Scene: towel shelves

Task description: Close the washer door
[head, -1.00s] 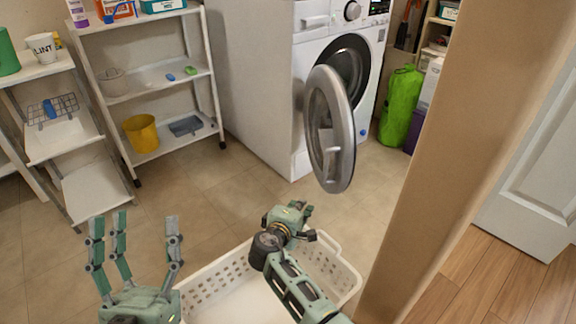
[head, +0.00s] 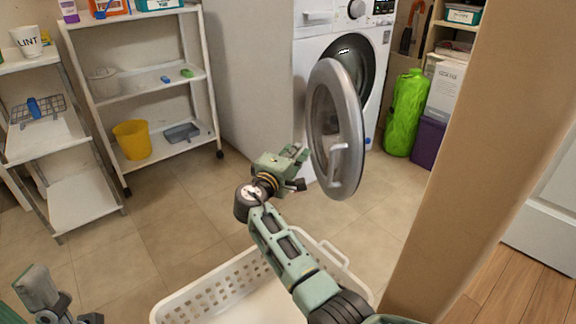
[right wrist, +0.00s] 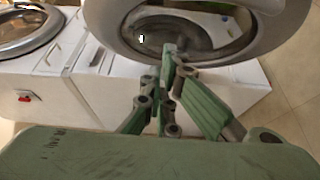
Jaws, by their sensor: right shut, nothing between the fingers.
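The white washer (head: 309,75) stands at the back middle. Its round door (head: 357,140) with a grey rim stands swung open toward me, and the dark drum opening shows behind it. In the right wrist view the door (right wrist: 262,30) fills the top. My right gripper (head: 298,168) is just left of the door's lower edge. In the right wrist view my right gripper (right wrist: 172,60) is shut and empty, its fingertips in front of the door; I cannot tell whether they touch it. My left gripper (head: 60,308) is cut off at the lower left, and its fingers are mostly out of frame.
A white laundry basket (head: 215,283) lies below my right arm. A white shelf rack (head: 150,85) and stepped shelves (head: 45,140) stand left. A beige wall edge (head: 465,140) is close on the right. A green bag (head: 405,112) and purple box (head: 428,140) are behind. Tile floor left of the washer is clear.

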